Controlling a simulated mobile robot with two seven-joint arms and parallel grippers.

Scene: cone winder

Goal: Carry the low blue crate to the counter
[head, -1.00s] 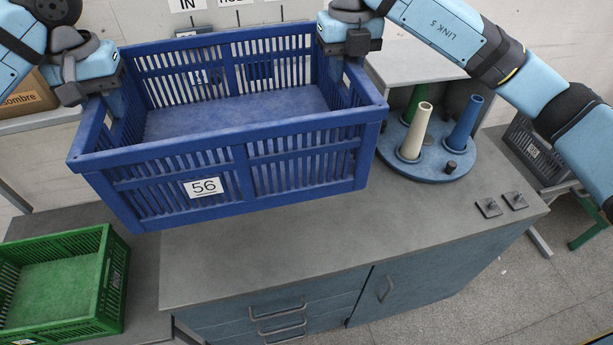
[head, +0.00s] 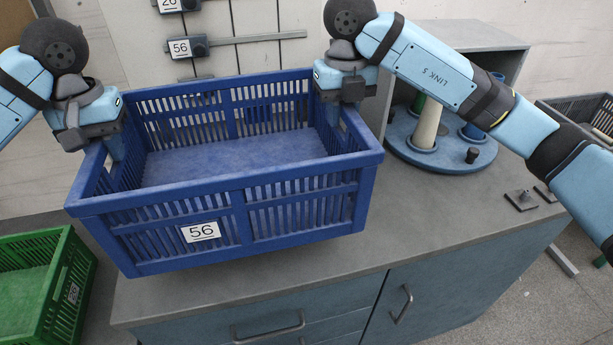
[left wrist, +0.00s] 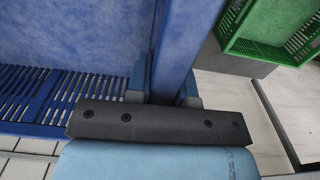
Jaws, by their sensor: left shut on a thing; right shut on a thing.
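The low blue crate (head: 290,214), labelled 56 and empty, is in the middle of the head view. My left gripper (head: 112,145) is shut on its left end wall, and that wall also shows between the fingers in the left wrist view (left wrist: 176,50). My right gripper (head: 336,108) is shut on its right end wall; its fingertips are mostly hidden behind the wall.
A green crate (head: 75,290) stands lower at the left; it also shows in the left wrist view (left wrist: 262,50). A round blue stand (head: 440,155) with cones is on the counter at right, near flat dark pieces (head: 521,200). A wall rail (head: 245,40) is behind.

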